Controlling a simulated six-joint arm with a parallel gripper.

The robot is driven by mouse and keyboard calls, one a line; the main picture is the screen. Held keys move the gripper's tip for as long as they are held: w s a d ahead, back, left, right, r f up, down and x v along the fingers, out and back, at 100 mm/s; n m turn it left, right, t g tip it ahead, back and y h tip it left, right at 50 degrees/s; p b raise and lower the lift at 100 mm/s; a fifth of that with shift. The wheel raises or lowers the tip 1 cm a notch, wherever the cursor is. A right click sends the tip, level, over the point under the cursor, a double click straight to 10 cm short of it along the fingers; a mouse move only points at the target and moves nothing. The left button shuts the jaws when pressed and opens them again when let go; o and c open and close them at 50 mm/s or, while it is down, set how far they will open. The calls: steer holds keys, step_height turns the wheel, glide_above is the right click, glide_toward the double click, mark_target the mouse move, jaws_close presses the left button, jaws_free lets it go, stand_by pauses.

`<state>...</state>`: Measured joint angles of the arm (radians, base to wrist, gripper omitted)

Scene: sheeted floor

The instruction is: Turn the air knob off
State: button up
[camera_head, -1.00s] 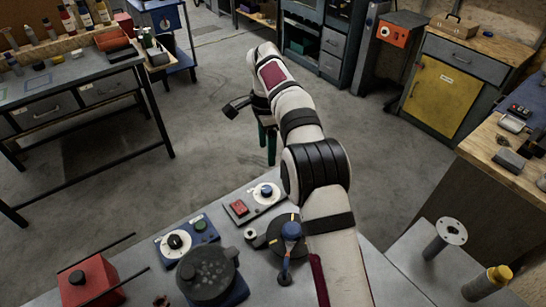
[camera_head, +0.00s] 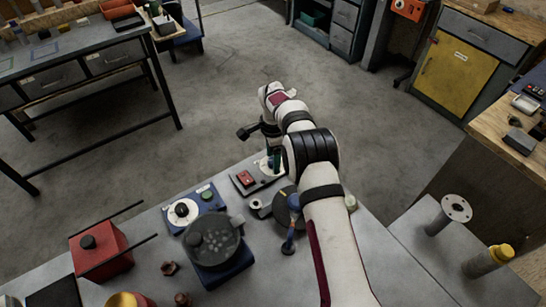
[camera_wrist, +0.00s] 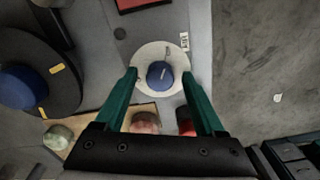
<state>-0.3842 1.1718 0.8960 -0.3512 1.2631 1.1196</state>
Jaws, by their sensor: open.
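A blue knob (camera_wrist: 159,74) with a pale pointer line sits on a round white dial (camera_wrist: 147,51) on a grey plate. A small white label (camera_wrist: 184,41) is beside the dial, too small to read. My gripper (camera_wrist: 160,77) is open, with one green finger on each side of the knob in the wrist view. I cannot tell whether the fingers touch the knob or are just above it. In the head view my gripper (camera_head: 274,163) is over this dial (camera_head: 263,166) and hides most of the knob.
A red button block (camera_head: 245,179) is left of the dial. A dark disc with a blue-topped handle (camera_head: 292,203) stands near my arm. A blue box with a black knob (camera_head: 182,209), a dark round-topped unit (camera_head: 213,241) and a red box (camera_head: 97,249) are further left. Open floor lies beyond the bench edge.

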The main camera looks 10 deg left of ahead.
jaws_close()
steer(key=shift+n, duration=0.3)
steer(key=n, duration=0.4)
steer(key=shift+n, duration=0.4)
steer(key=n, duration=1.2)
steer(key=shift+n, duration=0.4)
steer(key=n, duration=0.5)
steer(key=shift+d, duration=0.1)
steer(key=shift+n, duration=0.5)
